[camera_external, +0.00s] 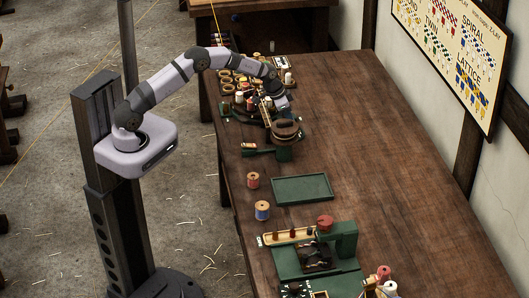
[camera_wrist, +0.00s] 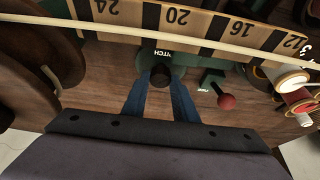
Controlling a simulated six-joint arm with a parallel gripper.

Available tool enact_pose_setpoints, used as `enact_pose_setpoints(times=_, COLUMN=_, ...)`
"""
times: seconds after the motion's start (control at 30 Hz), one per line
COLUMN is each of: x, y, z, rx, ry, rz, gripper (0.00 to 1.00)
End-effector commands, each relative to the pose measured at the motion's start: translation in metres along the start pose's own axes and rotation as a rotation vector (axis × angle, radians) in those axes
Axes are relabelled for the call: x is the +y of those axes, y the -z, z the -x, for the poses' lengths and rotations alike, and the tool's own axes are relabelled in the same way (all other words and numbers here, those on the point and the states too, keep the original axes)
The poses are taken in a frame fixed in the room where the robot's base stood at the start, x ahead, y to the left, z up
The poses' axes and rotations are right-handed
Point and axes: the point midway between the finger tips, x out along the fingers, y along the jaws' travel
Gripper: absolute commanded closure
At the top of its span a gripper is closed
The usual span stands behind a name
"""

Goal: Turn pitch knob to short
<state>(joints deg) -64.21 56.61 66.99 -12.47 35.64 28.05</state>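The pitch knob (camera_wrist: 162,76) is a small dark round knob on a green round base, below an upside-down label ending in "ITCH" in the wrist view. My gripper (camera_wrist: 161,80) has its two blue fingers apart, with the tips on either side of the knob. I cannot tell whether they touch it. No pointer or "short" mark can be made out. In the external view my gripper (camera_external: 284,103) is low over the machine at the table's far left, and the knob cannot be made out there.
A numbered pale scale (camera_wrist: 205,22) runs just beyond the knob, with a light rope across it. A red-ball lever (camera_wrist: 226,101) stands close right. Spools (camera_wrist: 292,80) lie at the right, and a dark wooden wheel (camera_wrist: 38,55) at the left. The table's right side (camera_external: 380,150) is clear.

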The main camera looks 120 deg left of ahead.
Motion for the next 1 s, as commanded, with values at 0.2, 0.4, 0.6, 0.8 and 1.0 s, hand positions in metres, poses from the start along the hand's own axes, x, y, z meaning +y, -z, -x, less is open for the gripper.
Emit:
enact_pose_setpoints(times=0.2, x=0.0001, y=-0.0003, z=-0.0001, rx=-0.001, ry=-0.002, rz=-0.002, gripper=0.96)
enact_pose_setpoints(times=0.4, x=-0.0005, y=-0.0012, z=-0.0016, rx=-0.002, ry=-0.016, rz=-0.036, gripper=0.96)
enact_pose_setpoints(times=0.6, x=-0.002, y=-0.0019, z=-0.0036, rx=-0.001, ry=-0.054, rz=-0.126, gripper=0.96)
enact_pose_setpoints(times=0.8, x=-0.0036, y=-0.0015, z=-0.004, rx=0.0, ry=-0.114, rz=-0.274, gripper=0.96)
enact_pose_setpoints(times=1.0, x=-0.0043, y=-0.0004, z=-0.0024, rx=-0.001, ry=-0.185, rz=-0.441, gripper=0.96)
